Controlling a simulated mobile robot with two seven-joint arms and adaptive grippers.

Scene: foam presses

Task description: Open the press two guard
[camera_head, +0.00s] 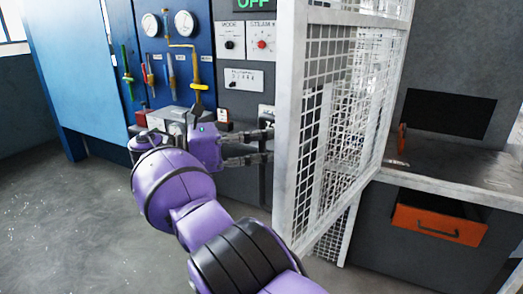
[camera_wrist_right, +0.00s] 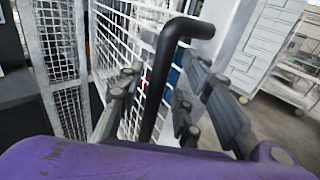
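The press guard (camera_head: 328,120) is a white frame with wire mesh, standing in the middle of the head view. Its mesh also fills the left and middle of the right wrist view (camera_wrist_right: 118,30). A black upright bar handle (camera_wrist_right: 160,75) with a bent top stands in front of the mesh; in the head view part of it (camera_head: 264,185) shows by the frame's left edge. My right gripper (camera_head: 262,147) is at the handle, fingers pointing right. In the wrist view its fingers (camera_wrist_right: 160,95) are apart, one either side of the handle, with gaps visible. My left gripper is out of view.
A control panel (camera_head: 245,60) with knobs and an OFF display stands behind my gripper. A blue board with gauges and valves (camera_head: 172,75) is left of it. An orange drawer (camera_head: 438,222) sits in the dark press body at right. Floor at left is clear.

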